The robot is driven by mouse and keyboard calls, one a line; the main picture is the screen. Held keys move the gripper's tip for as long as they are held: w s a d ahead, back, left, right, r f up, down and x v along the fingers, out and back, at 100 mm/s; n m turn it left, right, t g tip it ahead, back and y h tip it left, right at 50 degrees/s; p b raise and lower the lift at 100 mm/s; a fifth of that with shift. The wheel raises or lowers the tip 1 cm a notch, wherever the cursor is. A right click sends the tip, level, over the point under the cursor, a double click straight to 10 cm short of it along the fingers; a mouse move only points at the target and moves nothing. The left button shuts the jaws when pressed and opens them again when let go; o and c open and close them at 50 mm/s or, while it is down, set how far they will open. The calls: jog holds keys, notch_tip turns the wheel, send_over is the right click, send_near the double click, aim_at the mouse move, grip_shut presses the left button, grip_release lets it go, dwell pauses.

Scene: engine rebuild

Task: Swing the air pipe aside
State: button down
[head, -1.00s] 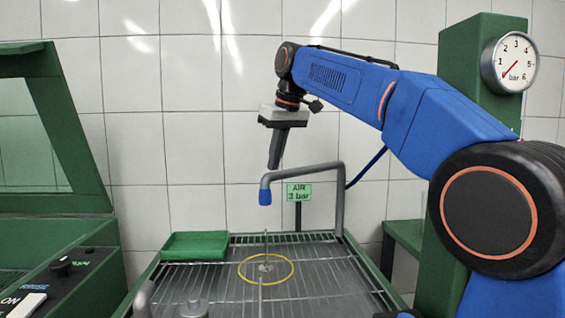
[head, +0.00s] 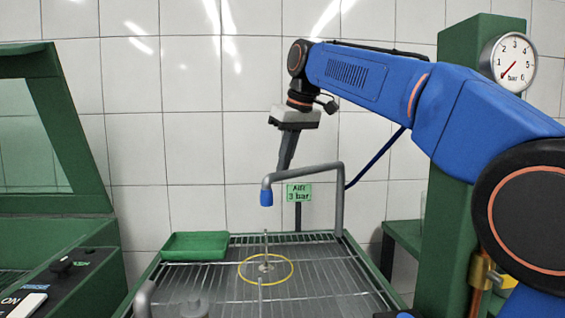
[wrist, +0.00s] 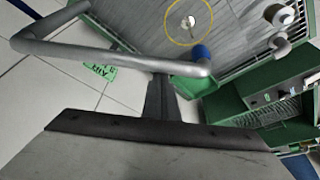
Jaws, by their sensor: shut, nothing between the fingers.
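The air pipe (head: 310,171) is a grey bent tube rising at the back right of the wire-rack table. Its top arm runs left and bends down to a blue nozzle (head: 266,197) above the rack, left of the green AIR 3 bar sign (head: 299,192). In the wrist view the pipe (wrist: 110,54) crosses above my fingers. My gripper (head: 282,165) points down, shut and empty, with its tips at the pipe's top arm near the nozzle end. The fingers also show in the wrist view (wrist: 159,82). I cannot tell whether they touch the pipe.
The rack (head: 215,285) carries a yellow ring (head: 243,277) around a small upright part below the nozzle. A green tray (head: 195,246) sits at the back left. A green cabinet with a raised lid (head: 55,203) stands at left. A green post with a pressure gauge (head: 508,62) stands at right.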

jog(key=s+d+n, duration=0.1)
jog(key=s+d, duration=0.8)
jog(key=d, duration=0.4)
jog(key=shift+s, duration=0.3)
jog(key=shift+a, duration=0.1)
